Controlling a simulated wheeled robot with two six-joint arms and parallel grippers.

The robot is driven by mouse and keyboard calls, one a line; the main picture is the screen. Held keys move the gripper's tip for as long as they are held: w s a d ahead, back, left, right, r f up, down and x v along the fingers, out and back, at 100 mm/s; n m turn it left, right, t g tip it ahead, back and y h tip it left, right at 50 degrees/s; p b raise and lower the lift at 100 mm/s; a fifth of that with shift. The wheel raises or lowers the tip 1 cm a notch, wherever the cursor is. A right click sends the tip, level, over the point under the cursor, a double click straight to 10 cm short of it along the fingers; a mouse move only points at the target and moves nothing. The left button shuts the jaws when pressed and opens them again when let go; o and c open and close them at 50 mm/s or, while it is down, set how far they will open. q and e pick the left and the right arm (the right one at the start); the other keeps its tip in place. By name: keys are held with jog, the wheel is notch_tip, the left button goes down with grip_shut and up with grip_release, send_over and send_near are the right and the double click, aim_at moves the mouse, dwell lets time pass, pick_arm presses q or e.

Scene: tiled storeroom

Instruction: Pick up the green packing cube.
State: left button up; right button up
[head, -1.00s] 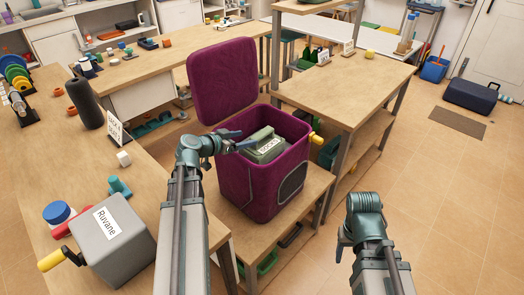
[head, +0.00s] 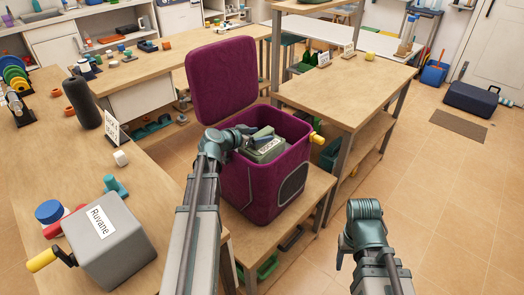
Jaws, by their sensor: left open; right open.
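The green packing cube (head: 268,154) sits inside the open purple box (head: 249,192), with a white label on its face. Only its upper part shows; the box's walls hide the rest. My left gripper (head: 258,134) is over the box's left rim with its open jaws at the near left of the cube's top. I cannot tell whether the jaws touch the cube or lie around it. My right gripper (head: 341,256) is open and empty, low at the right, well apart from the box.
The box's raised lid (head: 222,80) stands upright behind the opening. The box rests on a low wooden shelf (head: 312,188). A grey box labelled Ruvane (head: 118,255) stands on the left worktop (head: 150,178). A taller wooden table (head: 352,88) is behind at the right.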

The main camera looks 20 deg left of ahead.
pick_arm(q)
jog(key=shift+r, duration=0.1)
grip_shut()
dwell(1.3)
